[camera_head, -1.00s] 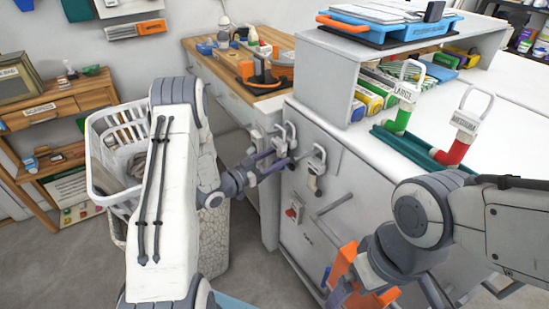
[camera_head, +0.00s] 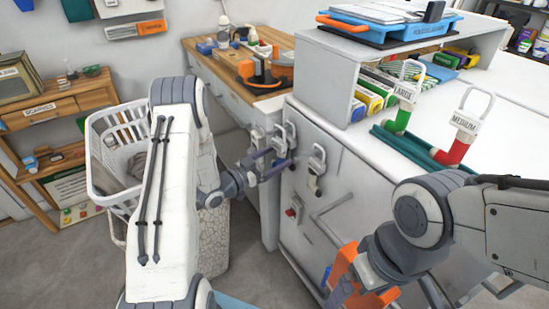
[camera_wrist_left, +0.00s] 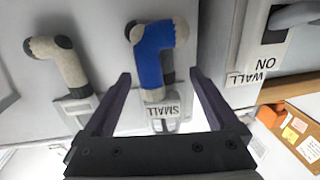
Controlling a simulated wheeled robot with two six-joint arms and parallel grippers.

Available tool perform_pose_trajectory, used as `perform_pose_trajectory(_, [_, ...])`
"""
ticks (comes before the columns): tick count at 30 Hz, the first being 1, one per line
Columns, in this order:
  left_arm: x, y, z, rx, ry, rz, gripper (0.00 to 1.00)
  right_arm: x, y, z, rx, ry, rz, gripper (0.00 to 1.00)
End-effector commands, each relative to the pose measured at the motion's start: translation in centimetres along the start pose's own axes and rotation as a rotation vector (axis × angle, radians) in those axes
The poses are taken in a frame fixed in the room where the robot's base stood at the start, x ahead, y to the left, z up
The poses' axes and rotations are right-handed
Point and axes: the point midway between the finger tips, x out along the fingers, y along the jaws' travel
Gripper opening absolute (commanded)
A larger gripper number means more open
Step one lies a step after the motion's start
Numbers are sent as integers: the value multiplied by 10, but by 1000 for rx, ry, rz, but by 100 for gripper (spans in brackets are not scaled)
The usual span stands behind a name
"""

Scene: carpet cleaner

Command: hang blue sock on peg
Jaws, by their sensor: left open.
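A blue sock (camera_wrist_left: 153,55) with light heel and toe shows in the left wrist view, with a clip tag marked SMALL (camera_wrist_left: 162,108). My left gripper (camera_wrist_left: 158,76) is open, with one finger on each side of the sock and tag; I see no contact. In the head view my left gripper (camera_head: 270,162) is at the grey cabinet front, among several white clip hangers, and partly hides the sock.
A grey sock (camera_wrist_left: 58,62) hangs close beside the blue one in the left wrist view. Another hanger (camera_head: 317,165) is just right of my left gripper. Green LARGE (camera_head: 398,120) and red MEDIUM (camera_head: 459,147) socks are on the countertop. A white basket (camera_head: 103,170) stands at left.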

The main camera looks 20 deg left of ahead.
Motion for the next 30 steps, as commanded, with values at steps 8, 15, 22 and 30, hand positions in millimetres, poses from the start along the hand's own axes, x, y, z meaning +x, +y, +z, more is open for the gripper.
perform_pose_trajectory(8, [0, 0, 0, 0, 0, 0, 100, 0, 0, 0, 0, 0, 0, 100])
perform_pose_trajectory(15, [0, 0, 0, 0, 0, 0, 100, 0, 0, 0, 0, 0, 0, 100])
perform_pose_trajectory(22, [-11, -1, 0, -1, -1, -2, 100, -1, 0, 0, 0, 0, 0, 100])
perform_pose_trajectory(30, [-27, 0, 0, -1, 0, -2, 100, -2, 0, 0, 0, 0, 0, 100])
